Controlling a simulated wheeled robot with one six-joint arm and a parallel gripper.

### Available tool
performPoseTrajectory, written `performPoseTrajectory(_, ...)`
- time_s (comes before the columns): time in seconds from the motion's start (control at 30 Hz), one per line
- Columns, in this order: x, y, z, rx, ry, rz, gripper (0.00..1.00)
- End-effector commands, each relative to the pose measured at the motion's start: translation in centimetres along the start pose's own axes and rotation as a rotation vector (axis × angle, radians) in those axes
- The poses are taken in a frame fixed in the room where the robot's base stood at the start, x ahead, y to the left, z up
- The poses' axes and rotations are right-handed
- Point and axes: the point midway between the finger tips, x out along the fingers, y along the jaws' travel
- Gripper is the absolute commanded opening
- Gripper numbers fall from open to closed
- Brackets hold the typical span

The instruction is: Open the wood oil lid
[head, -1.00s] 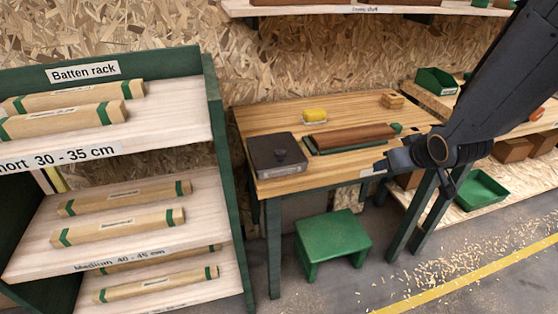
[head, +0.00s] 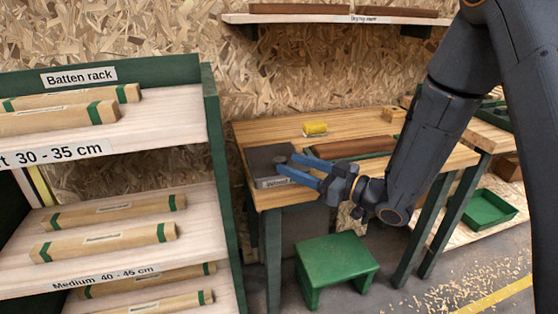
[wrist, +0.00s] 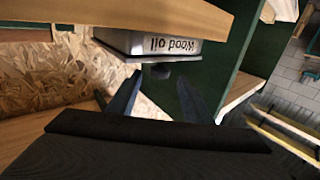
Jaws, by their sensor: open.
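The wood oil box (head: 262,160) is a dark grey, flat box at the left end of the wooden workbench, with its lid shut. A small round knob (head: 280,159) stands on it. In the wrist view, which is upside down, the box (wrist: 150,42) shows its "Wood oil" label and the dark knob (wrist: 161,71). My gripper (head: 286,164) is open, with blue fingers reaching in from the right over the box's front right part. In the wrist view the knob lies beyond and between the open fingertips (wrist: 155,94). I cannot tell whether they touch anything.
A yellow object (head: 315,129) and a brown wooden piece (head: 350,147) in a green holder lie on the bench (head: 250,131). A green stool (head: 337,262) stands in front. The batten rack (head: 215,150) closes off the left side.

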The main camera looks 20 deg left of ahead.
Motion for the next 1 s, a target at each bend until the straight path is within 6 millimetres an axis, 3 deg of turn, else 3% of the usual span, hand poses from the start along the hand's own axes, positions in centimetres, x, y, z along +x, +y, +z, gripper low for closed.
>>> performPoseTrajectory(0.1, 2.1, -0.2, -0.1, -0.002, -0.001, -0.004, 0.46)
performPoseTrajectory(0.3, 4.5, 0.1, -0.1, -0.001, -0.001, 0.001, 0.46)
performPoseTrajectory(0.7, 5.2, 0.2, 0.0, 0.0, -0.002, 0.005, 0.46)
performPoseTrajectory(1.0, 5.2, 0.2, 0.0, 0.0, -0.002, 0.004, 0.0)
